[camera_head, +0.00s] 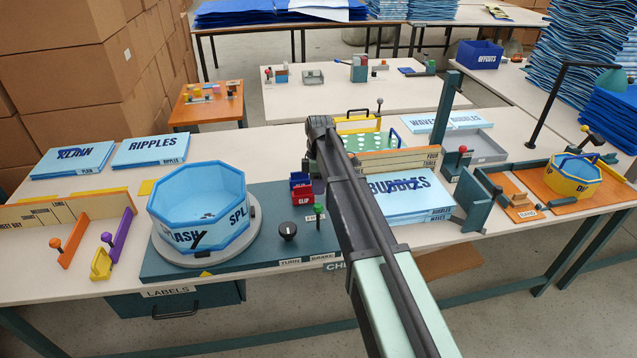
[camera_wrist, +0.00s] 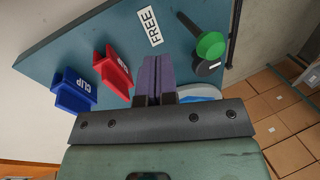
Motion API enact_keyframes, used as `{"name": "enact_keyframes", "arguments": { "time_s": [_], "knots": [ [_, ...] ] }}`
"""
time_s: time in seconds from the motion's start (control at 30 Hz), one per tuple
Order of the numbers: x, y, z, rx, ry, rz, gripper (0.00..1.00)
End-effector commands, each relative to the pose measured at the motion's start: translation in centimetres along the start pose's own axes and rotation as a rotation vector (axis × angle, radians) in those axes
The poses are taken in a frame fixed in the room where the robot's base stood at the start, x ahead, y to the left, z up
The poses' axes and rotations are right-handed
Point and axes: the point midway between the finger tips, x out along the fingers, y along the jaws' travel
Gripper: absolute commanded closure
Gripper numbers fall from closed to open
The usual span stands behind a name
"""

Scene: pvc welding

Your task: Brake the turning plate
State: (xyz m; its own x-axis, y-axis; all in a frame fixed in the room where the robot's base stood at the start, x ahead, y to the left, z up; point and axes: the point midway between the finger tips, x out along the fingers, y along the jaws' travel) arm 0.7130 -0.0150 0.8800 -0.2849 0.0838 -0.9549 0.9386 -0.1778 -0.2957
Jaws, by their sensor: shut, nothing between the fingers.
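The turning plate (camera_head: 163,246) is a grey disc on a dark teal board at the left in the head view. A light blue eight-sided pool (camera_head: 195,196) stands on it. A green-knobbed lever (camera_head: 318,210) rises from the board's right part, near the label BRAKE (camera_head: 322,257). In the wrist view the green-knobbed lever (camera_wrist: 210,45) is close, right of my gripper (camera_wrist: 155,58) and apart from it. The label FREE (camera_wrist: 150,27) lies beyond the fingertips. My purple fingers are shut and empty. My arm hides much of the gripper in the head view.
A black knob (camera_head: 288,231) sits left of the lever, above the label TURN. A red clip bin (camera_wrist: 113,72) and a blue clip bin (camera_wrist: 73,90) stand left of my fingers. Blue BUBBLES sheets (camera_head: 400,192) lie right of the board, partly behind my arm.

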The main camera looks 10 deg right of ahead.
Motion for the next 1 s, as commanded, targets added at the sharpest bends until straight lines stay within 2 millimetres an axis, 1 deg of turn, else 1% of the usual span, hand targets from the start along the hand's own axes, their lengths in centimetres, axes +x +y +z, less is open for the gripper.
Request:
{"name": "enact_keyframes", "arguments": {
  "time_s": [0.03, 0.1, 0.2, 0.67, 0.87, 1.0],
  "knots": [
    [0.4, -1.3, 0.0, -0.001, 0.0, 0.0, 1.0],
    [0.8, -2.1, -0.1, -0.001, 0.0, 0.0, 1.0],
    [1.0, -2.7, -0.1, -0.001, 0.0, 0.0, 1.0],
    [1.0, -3.0, -0.1, -0.002, 0.003, 0.021, 1.0],
    [1.1, -3.6, 0.0, -0.007, 0.014, 0.105, 1.0],
    [1.1, -4.3, 0.1, -0.014, 0.025, 0.191, 1.0]
  ]
}}
